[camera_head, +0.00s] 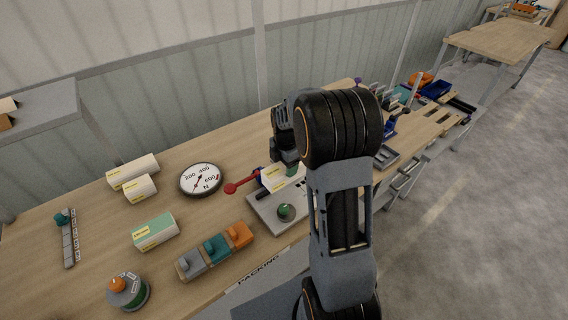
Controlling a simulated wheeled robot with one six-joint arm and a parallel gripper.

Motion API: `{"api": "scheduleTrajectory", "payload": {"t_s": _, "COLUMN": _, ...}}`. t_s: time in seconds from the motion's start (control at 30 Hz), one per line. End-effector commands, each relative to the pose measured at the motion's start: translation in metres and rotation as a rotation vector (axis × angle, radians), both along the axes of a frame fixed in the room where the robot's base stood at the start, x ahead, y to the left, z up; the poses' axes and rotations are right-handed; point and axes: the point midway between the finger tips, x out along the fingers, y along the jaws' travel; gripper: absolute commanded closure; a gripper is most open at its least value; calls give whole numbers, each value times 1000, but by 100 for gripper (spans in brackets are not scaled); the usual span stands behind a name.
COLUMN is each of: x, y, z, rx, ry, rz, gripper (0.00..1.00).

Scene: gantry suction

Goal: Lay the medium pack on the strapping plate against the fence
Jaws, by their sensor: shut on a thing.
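My gripper (287,168) is shut on a white pack (275,181) with a yellow label, which I take for the medium pack. The pack is over the back part of a pale grey plate (265,214), which looks like the strapping plate. The arm and gripper hide part of the pack and the plate's right side. A green knob (286,211) stands at the plate's front, and a red-ended lever (241,184) sticks out at its back left. I cannot tell whether the pack touches the plate or the fence.
A long cream pack (133,170), a short cream pack (140,188) and a green-topped pack (155,233) lie on the bench left. A round dial (201,180) and a row of coloured blocks (215,251) flank the plate. Bins (435,90) stand far right.

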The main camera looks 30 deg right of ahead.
Motion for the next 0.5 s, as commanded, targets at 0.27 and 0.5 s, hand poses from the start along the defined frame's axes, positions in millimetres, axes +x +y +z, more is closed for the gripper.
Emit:
{"api": "scheduleTrajectory", "payload": {"t_s": 0.27, "x": 1, "y": -1, "z": -4, "rx": 0, "ry": 0, "rz": 3, "gripper": 77}}
{"api": "scheduleTrajectory", "payload": {"t_s": 0.5, "x": 1, "y": 0, "z": -19, "rx": 0, "ry": -1, "rz": 4, "gripper": 77}}
